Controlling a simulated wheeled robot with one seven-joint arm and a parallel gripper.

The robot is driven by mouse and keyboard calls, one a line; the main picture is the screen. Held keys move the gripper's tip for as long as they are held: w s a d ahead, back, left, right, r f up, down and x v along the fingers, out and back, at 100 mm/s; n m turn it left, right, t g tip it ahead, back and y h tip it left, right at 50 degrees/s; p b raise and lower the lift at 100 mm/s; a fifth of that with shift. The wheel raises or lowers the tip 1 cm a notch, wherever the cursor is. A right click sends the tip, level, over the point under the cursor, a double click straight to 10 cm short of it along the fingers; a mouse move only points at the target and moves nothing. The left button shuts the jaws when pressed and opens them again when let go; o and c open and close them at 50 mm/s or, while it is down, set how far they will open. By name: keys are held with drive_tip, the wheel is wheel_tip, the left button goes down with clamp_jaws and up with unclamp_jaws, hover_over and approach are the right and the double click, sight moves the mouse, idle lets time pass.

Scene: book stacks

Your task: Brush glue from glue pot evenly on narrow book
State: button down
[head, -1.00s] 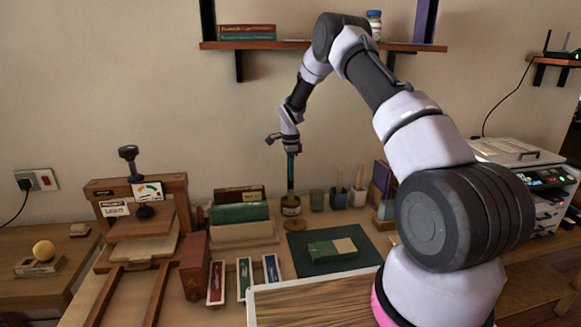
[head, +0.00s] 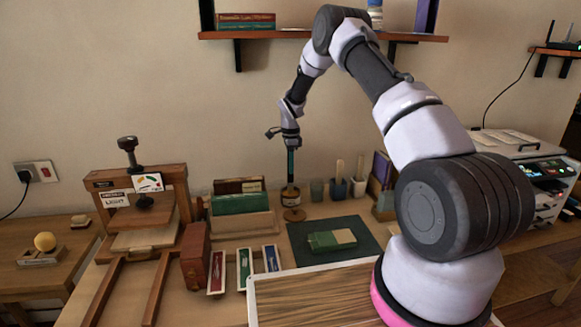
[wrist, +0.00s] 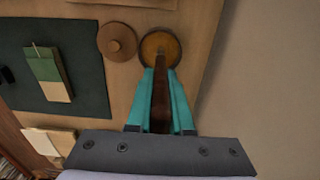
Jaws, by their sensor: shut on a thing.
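My gripper (head: 291,172) has teal fingers and is shut on the brown handle of a brush (wrist: 160,105), pointing down. The brush's lower end is at the glue pot (head: 292,197), a round jar with amber contents in the wrist view (wrist: 160,48). Bristles are hidden, so how deep they sit cannot be told. The narrow book (head: 332,240), green with a cream part, lies flat on the dark green mat (head: 298,235), right and in front of the pot. It also shows at the left of the wrist view (wrist: 48,73).
A round wooden lid (wrist: 117,42) lies beside the pot. Cups with tools (head: 338,187) stand to the right, and upright books (head: 240,204) in a holder to the left. A wooden press (head: 145,215) stands further left.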

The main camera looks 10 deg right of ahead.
drive_tip(key=shift+f, duration=0.55)
idle(1.1)
drive_tip(key=shift+r, duration=0.1)
drive_tip(key=shift+r, duration=3.45)
